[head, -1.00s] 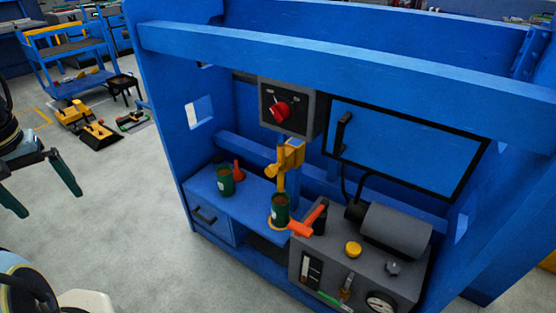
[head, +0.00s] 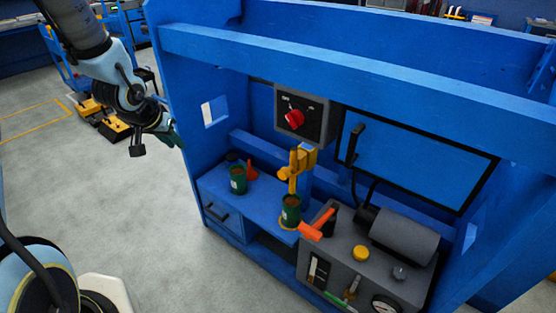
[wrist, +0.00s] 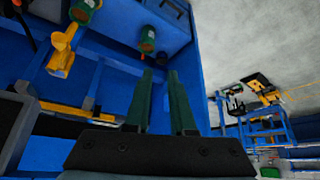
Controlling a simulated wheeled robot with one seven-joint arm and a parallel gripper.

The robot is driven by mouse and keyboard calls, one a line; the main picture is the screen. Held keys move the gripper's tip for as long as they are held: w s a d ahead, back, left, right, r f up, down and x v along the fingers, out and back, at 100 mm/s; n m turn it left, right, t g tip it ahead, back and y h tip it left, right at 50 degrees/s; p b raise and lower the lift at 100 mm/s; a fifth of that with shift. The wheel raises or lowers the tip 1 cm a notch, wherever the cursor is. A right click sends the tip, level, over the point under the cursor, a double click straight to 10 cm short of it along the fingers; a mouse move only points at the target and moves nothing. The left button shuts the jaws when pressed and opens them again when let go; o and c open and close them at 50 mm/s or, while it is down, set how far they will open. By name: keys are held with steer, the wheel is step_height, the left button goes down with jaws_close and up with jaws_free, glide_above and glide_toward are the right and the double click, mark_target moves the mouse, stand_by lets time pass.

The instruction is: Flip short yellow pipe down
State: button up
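The yellow pipe piece (head: 303,159) stands on the blue bench in the head view, below the box with the red knob. Its upper part is blocky, a small arm sticks out to the left, and a thin stem runs down behind a green can. It also shows at the upper left of the wrist view (wrist: 60,58). My gripper (head: 176,141) is outside the bench's left wall in the head view, well apart from the pipe. In the wrist view its two green fingers (wrist: 160,73) are apart with nothing between them.
Green cans (head: 238,180) (head: 290,211), an orange-red handle (head: 314,229) and a grey machine (head: 360,262) sit around the pipe. The blue left wall (head: 190,110) and top beam (head: 350,75) frame the bench.

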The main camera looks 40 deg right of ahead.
steer(key=s+d+m+h, duration=0.1)
steer(key=d, duration=0.2)
steer(key=s+d+f+g+h, duration=0.1)
steer(key=d, duration=0.3)
steer(key=s+d+f+m+p, duration=0.1)
steer(key=d, duration=0.2)
steer(key=shift+s+d+m+h, duration=0.25)
steer(key=shift+d+m+h, duration=0.05)
steer(key=shift+h, duration=0.1)
steer(key=shift+c, duration=1.4)
steer(key=s+d+g, duration=0.1)
steer(key=s+d, duration=0.1)
steer(key=s+d+f+m+g+h, duration=0.1)
steer(key=s+d, duration=0.1)
steer(key=d, duration=0.1)
steer(key=s+d+m+g+h, duration=0.1)
steer(key=s+d, duration=0.1)
steer(key=d, duration=0.1)
steer(key=shift+s+d+f+p, duration=0.1)
steer(key=shift+s+f+p, duration=0.05)
steer(key=shift+f+p, duration=0.15)
jaws_close()
steer(key=shift+d, duration=0.1)
steer(key=a+f+p+x, duration=0.1)
steer(key=p+x, duration=0.3)
steer(key=x, duration=0.8)
steer(key=shift+s+f, duration=0.3)
steer(key=shift+f, duration=0.35)
steer(key=shift+a, duration=0.15)
